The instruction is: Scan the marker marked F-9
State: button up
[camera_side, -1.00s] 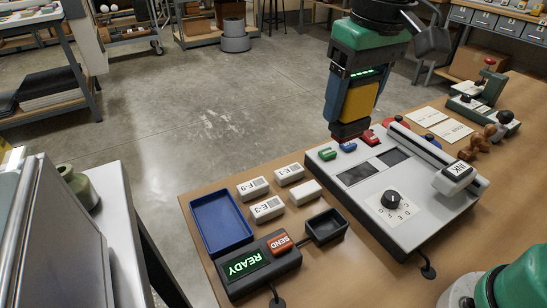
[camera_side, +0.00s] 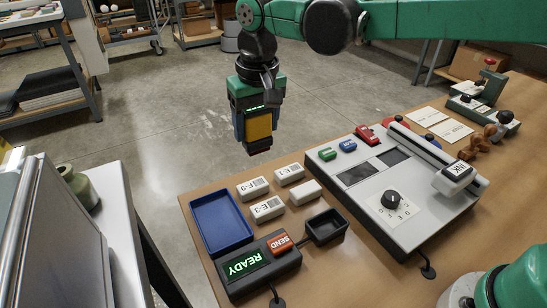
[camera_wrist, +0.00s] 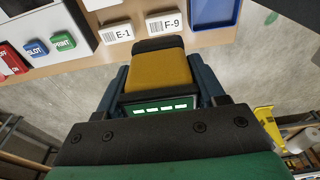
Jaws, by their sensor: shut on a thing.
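The white marker F-9 (camera_side: 253,187) lies on the desk, beside the blue tray; it also shows in the wrist view (camera_wrist: 166,25), its code and label up. Marker E-1 (camera_side: 289,174) lies beside it. Marker E-3 (camera_side: 267,208) and a white block with no readable label (camera_side: 306,192) lie in front. My gripper (camera_side: 258,124) is shut on a yellow and black block (camera_wrist: 160,69), apparently a scanner, with its dark end down. It hangs above and behind the markers, apart from them. In the wrist view the dark end appears just below F-9.
A blue tray (camera_side: 249,239) stands at the desk's left edge. A console with a lit READY display (camera_side: 247,264) and red SEND button (camera_side: 280,243) is in front, beside a small dark tray (camera_side: 341,235). A grey machine with buttons and a dial (camera_side: 390,200) stands right.

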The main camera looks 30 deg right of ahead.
jog(key=shift+w+a+f, duration=0.15)
jog(key=shift+w+f, duration=0.1)
jog(key=shift+f, duration=1.15)
jog(key=shift+w+a+f, duration=0.1)
jog(key=shift+w+f, duration=0.15)
jog(key=shift+f, duration=1.1)
jog(key=shift+w+a+f, duration=0.15)
jog(key=shift+w+f, duration=0.1)
jog(key=shift+f, duration=1.15)
jog(key=shift+f, duration=0.6)
notch_tip(320, 180, up, 7)
